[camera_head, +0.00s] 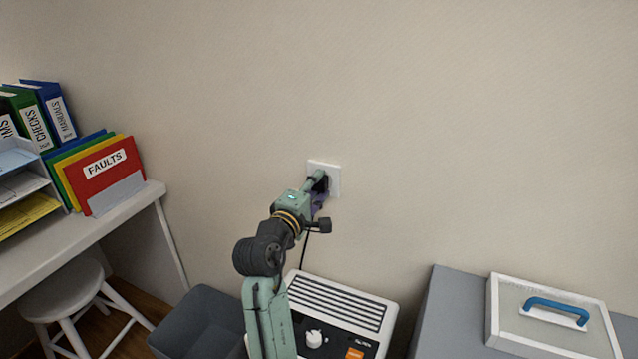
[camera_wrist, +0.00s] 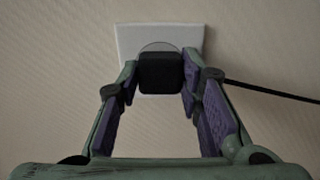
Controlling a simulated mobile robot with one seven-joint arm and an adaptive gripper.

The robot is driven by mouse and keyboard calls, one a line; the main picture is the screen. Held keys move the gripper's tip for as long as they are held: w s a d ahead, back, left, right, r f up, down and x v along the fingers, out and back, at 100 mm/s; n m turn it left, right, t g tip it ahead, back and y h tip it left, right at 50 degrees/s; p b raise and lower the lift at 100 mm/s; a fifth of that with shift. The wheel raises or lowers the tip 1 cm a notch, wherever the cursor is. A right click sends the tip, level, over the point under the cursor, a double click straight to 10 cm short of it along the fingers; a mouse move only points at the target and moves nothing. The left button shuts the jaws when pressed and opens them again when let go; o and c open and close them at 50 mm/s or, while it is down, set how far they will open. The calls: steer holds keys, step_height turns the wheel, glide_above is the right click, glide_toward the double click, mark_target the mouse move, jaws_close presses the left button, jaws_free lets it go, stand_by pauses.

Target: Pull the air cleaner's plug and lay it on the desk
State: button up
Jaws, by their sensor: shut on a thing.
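The black plug (camera_wrist: 161,73) is at the white wall socket (camera_wrist: 128,38), and the round recess shows just above it. My gripper (camera_wrist: 160,82) is shut on the plug, one finger on each side. In the head view my gripper (camera_head: 317,188) reaches the socket plate (camera_head: 335,178) on the wall and hides most of the plug. A black cord (camera_wrist: 270,91) runs off to the right in the wrist view. The air cleaner (camera_head: 342,303) stands below, white with a dark grille. The desk (camera_head: 110,217) is at the left. I cannot tell how deep the plug sits.
Folders (camera_head: 103,172), binders (camera_head: 48,110) and a paper tray (camera_head: 30,170) crowd the desk. A white stool (camera_head: 65,290) and a grey bin (camera_head: 205,318) stand below. A grey cabinet (camera_head: 450,310) with a blue-handled case (camera_head: 510,318) is at the right. Desk space near the front edge looks bare.

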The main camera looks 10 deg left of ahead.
jaws_close()
steer(key=s+a, duration=0.1)
steer(key=s, duration=0.5)
steer(key=shift+p, duration=0.35)
stand_by(0.8)
steer(key=shift+a, duration=0.1)
stand_by(0.3)
